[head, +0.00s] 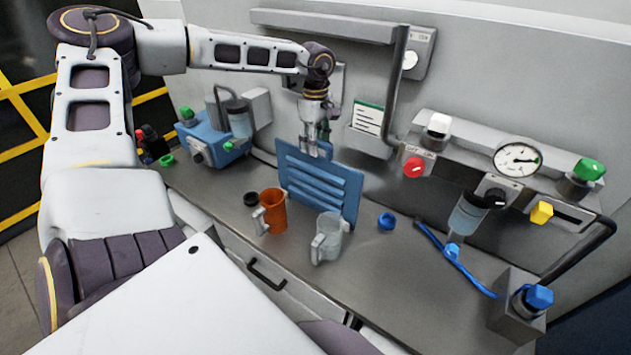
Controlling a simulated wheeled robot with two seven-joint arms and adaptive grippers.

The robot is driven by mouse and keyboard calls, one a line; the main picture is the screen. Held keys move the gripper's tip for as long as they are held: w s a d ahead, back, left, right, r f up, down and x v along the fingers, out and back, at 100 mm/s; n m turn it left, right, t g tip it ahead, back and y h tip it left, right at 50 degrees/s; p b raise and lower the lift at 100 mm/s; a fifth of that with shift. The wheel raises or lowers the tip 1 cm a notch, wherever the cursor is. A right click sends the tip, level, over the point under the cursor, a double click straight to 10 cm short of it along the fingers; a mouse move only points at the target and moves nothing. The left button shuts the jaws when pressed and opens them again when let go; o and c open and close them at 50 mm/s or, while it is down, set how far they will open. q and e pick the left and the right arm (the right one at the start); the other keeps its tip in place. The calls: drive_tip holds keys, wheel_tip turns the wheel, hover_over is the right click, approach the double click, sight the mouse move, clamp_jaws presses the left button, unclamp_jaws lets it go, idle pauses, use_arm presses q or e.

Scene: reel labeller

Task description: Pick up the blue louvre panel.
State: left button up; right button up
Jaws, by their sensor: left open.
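The blue louvre panel (318,187) stands upright on the grey counter, near its back, with several horizontal slats across its face. My left gripper (318,148) reaches down from above to the panel's top edge. Its fingers are open at that edge, and part of them overlaps the panel in the picture. I cannot tell whether they touch it. The lower part of the panel is partly hidden behind an orange jug (273,211) and a clear grey jug (327,238). My right gripper does not show.
A blue device (209,142) stands left of the panel. A small blue cap (386,221) and a blue hose (450,258) lie to its right. A control strip with a red knob (414,167) and a gauge (517,159) runs along the back wall. The front right counter is mostly clear.

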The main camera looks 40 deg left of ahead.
use_arm(q)
clamp_jaws()
idle(0.6)
